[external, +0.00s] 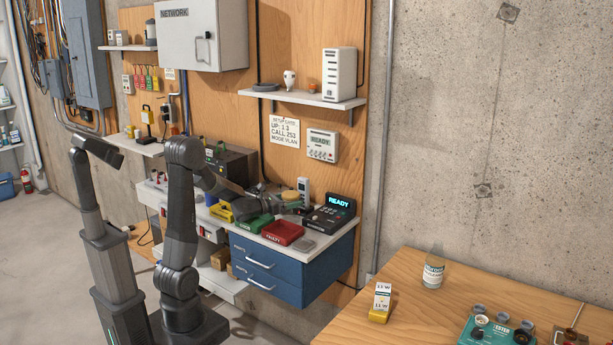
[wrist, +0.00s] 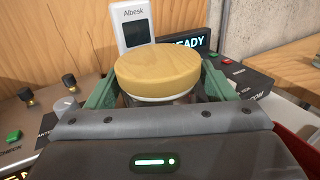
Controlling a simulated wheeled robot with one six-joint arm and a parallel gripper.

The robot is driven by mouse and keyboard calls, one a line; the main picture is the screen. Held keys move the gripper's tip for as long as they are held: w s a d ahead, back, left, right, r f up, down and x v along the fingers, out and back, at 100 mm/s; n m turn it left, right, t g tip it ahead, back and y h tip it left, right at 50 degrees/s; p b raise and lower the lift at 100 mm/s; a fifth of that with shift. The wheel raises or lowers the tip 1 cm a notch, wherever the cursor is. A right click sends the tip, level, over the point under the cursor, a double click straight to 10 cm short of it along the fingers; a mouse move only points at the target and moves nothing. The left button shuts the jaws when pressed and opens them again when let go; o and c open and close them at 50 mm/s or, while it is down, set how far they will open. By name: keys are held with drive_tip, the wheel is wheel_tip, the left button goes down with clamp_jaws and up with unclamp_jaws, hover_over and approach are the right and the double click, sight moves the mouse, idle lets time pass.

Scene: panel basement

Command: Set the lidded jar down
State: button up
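The lidded jar shows a round wooden lid (wrist: 158,70) over a pale rim in the wrist view. Its lid (external: 290,195) also shows small in the external view, over the counter. My gripper (wrist: 160,92) has its green fingers on both sides of the jar, just under the lid, and looks shut on it. Most of the jar's body is hidden behind my gripper housing. In the external view my gripper (external: 282,204) is low over the white counter (external: 318,237). I cannot tell whether the jar's base touches the counter.
A white Albesk device (wrist: 133,30) stands behind the jar. A black READY unit (external: 329,214) is to the right. A red case (external: 282,232), a green case (external: 254,223) and a yellow item (external: 221,212) crowd the counter's front. A wooden table (external: 400,285) is at the right.

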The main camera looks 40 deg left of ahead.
clamp_jaws()
